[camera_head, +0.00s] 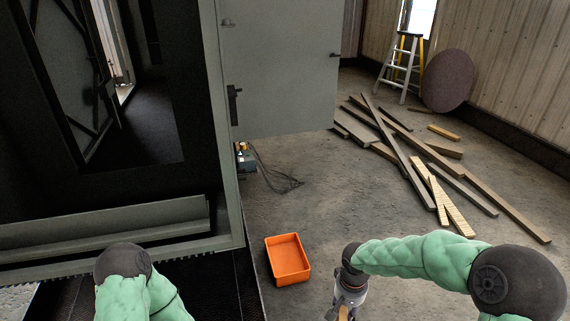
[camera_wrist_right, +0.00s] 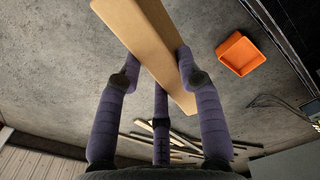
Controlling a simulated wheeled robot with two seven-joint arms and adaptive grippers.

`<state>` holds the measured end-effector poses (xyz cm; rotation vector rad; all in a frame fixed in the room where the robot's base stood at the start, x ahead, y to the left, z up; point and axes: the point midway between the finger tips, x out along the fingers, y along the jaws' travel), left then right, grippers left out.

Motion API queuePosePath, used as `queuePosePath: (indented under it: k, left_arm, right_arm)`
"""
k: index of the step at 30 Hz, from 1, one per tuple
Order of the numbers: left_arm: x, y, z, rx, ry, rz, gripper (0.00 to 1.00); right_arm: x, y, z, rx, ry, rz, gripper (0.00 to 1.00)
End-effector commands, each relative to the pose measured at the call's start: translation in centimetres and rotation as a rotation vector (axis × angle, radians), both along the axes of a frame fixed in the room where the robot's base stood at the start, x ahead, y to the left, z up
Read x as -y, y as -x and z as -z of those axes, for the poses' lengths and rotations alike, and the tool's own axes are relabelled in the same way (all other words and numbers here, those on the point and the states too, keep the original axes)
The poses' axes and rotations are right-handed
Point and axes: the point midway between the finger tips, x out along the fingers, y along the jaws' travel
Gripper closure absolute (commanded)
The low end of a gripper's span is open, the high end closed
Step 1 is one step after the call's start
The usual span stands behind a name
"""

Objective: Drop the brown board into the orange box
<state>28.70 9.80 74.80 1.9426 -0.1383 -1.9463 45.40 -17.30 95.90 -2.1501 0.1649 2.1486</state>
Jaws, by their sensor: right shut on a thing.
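The orange box (camera_head: 288,259) is an open, shallow tray on the concrete floor, just right of the dark enclosure. It also shows at the upper right of the right wrist view (camera_wrist_right: 241,54), with bare floor between it and the board. My right gripper (camera_wrist_right: 160,70) is shut on the brown board (camera_wrist_right: 145,30), a flat, light-brown piece that runs out of the top of that view. In the head view my right gripper (camera_head: 346,300) is at the bottom, right of the box, with only a bit of the board showing. My left arm shows at the lower left; its gripper is out of view.
A grey enclosure with an open door (camera_head: 278,70) stands at the left and back. Cables (camera_head: 275,178) lie by its edge. A pile of loose planks (camera_head: 410,150), a stepladder (camera_head: 400,68) and a round disc (camera_head: 448,81) are at the back right. Floor around the box is clear.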

Motion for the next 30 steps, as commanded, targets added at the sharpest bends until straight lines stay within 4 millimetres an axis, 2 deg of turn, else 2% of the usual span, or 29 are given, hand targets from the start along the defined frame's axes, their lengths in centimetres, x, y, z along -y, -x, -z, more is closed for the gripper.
queuePosePath:
  k: [1,6,20,23,30]
  left_arm:
    - [0.0,0.0,1.0,0.0,0.0,0.0,1.0]
    - [0.0,0.0,1.9,0.0,0.0,0.0,1.0]
    - [0.0,0.0,1.9,0.0,0.0,0.0,1.0]
    - [0.0,0.0,1.9,0.0,0.0,0.0,1.0]
    - [0.0,0.0,1.9,0.0,0.0,0.0,1.0]
  right_arm:
    - [0.3,-0.2,1.7,-0.001,-0.002,-0.036,1.0]
    - [0.8,-0.4,3.8,0.0,-0.007,-0.125,1.0]
    - [1.0,-0.3,4.7,-0.002,-0.005,-0.145,1.0]
    - [1.2,-0.1,6.5,-0.005,0.004,-0.144,1.0]
    - [1.5,1.5,14.0,-0.004,0.014,-0.142,1.0]
